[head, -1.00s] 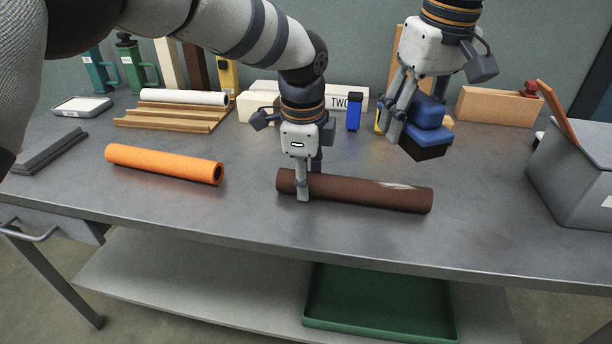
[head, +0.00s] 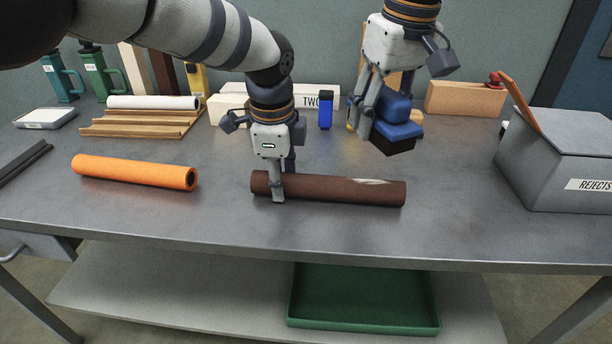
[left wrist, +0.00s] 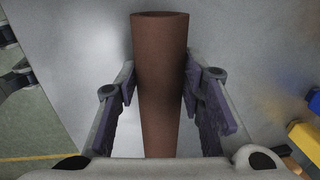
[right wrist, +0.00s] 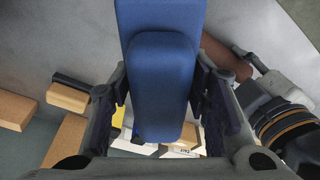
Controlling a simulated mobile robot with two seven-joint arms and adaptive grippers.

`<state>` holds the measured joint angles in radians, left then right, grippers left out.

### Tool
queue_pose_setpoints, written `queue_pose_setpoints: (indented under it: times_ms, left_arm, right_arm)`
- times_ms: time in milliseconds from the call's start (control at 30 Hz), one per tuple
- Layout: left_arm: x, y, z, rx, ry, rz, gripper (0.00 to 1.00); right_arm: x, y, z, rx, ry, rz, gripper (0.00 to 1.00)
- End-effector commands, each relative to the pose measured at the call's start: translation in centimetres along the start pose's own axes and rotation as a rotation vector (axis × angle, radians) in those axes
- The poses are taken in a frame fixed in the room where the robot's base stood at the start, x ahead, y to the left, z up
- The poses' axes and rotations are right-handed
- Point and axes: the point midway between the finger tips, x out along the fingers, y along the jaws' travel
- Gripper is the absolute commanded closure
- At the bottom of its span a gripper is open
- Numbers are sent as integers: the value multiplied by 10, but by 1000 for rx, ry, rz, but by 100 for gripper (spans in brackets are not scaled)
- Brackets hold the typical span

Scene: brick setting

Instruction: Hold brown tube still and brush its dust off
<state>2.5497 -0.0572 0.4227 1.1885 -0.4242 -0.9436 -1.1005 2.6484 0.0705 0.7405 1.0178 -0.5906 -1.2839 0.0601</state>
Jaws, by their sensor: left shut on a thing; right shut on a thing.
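The brown tube (head: 328,189) lies on the table in front of me, with a pale dust patch (head: 372,181) on top of its right half. My left gripper (head: 283,188) is shut on the tube near its left end. In the left wrist view the tube (left wrist: 160,60) runs between both fingers. My right gripper (head: 375,122) is shut on a blue brush (head: 396,117) with a dark bristle block (head: 392,143). It holds the brush above the table, behind the tube's right half and apart from it. The brush (right wrist: 160,80) fills the middle of the right wrist view.
An orange tube (head: 135,172) lies to the left. A wooden rack (head: 140,124) with a white tube stands behind it. A grey bin marked REJECTS (head: 560,160) stands at right. A blue bottle (head: 325,112) stands at the back. The table's front is clear; a green tray (head: 362,297) sits below.

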Motion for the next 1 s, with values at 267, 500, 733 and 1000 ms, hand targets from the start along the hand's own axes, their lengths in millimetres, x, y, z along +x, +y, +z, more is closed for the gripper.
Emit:
queue_pose_setpoints:
  times_ms: [267,500,733,1000]
  left_arm:
    - [0,0,0,0,1,-1,100]
    - [0,0,0,0,1,-1,100]
    - [0,0,0,0,0,-1,100]
    - [0,0,0,0,0,-1,100]
  right_arm:
    - [0,0,0,0,1,0,82]
    - [0,0,0,0,1,0,82]
    - [12,-32,-17,-1,0,3,82]
    - [23,-33,-15,0,-2,0,82]
